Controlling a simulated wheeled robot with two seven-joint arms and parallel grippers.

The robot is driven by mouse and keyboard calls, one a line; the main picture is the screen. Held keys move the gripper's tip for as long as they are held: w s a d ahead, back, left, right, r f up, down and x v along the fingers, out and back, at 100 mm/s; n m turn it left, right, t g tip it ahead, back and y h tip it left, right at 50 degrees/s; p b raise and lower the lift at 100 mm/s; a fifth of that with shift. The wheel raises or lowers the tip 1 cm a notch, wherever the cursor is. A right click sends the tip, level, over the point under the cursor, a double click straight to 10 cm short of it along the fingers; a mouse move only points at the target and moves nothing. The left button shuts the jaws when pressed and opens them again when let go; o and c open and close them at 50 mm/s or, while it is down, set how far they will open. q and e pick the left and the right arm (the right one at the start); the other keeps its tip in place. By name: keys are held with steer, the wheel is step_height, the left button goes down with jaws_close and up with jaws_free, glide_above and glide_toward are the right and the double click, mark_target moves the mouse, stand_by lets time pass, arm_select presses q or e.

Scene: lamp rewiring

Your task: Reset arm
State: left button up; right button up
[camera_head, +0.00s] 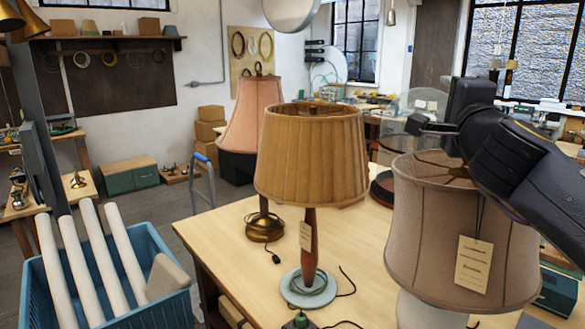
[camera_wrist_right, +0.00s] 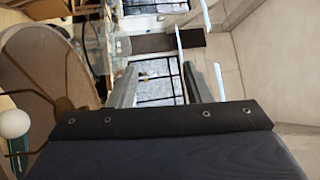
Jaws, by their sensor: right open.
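My right arm comes in from the right, and its dark gripper (camera_head: 440,118) is above and behind the grey-beige lampshade (camera_head: 455,225). In the right wrist view the two grey fingers (camera_wrist_right: 165,80) are apart with nothing between them. That view also shows a large round shade (camera_wrist_right: 45,65) at left, with a white bulb (camera_wrist_right: 14,123) beside it. The grey-beige shade carries a paper tag (camera_head: 473,264). My left gripper is not in view.
A tan-shaded lamp (camera_head: 312,160) and a pink-shaded lamp (camera_head: 252,115) stand on the wooden table (camera_head: 215,230). A plug (camera_head: 300,320) and loose cords lie near the front. A blue crate (camera_head: 165,312) with white tubes is at lower left.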

steer(key=s+a+f+n+g+y, duration=0.2)
steer(key=s+a+f+n+y, duration=0.25)
steer(key=f+n, duration=0.25)
steer(key=s+a+f+n+g+y, duration=0.1)
steer(key=s+a+f+n+y, duration=0.2)
steer(key=s+a+f+n, duration=0.3)
steer(key=s+d+f+n+g+b, duration=0.1)
steer(key=s+f+g, duration=0.2)
steer(key=s+f, duration=0.3)
steer(key=s+d+f+n+g+h+b, duration=0.1)
steer(key=s+f+g, duration=0.3)
steer(key=f, duration=1.2)
steer(key=s+d+f+n+g+b, duration=0.1)
steer(key=s+f+g, duration=0.3)
steer(key=s+f, duration=0.5)
step_height(320, 180, down, 3)
steer(key=shift+s+d+r+n, duration=0.2)
steer(key=shift+s+d+n, duration=0.3)
steer(key=shift+d, duration=0.4)
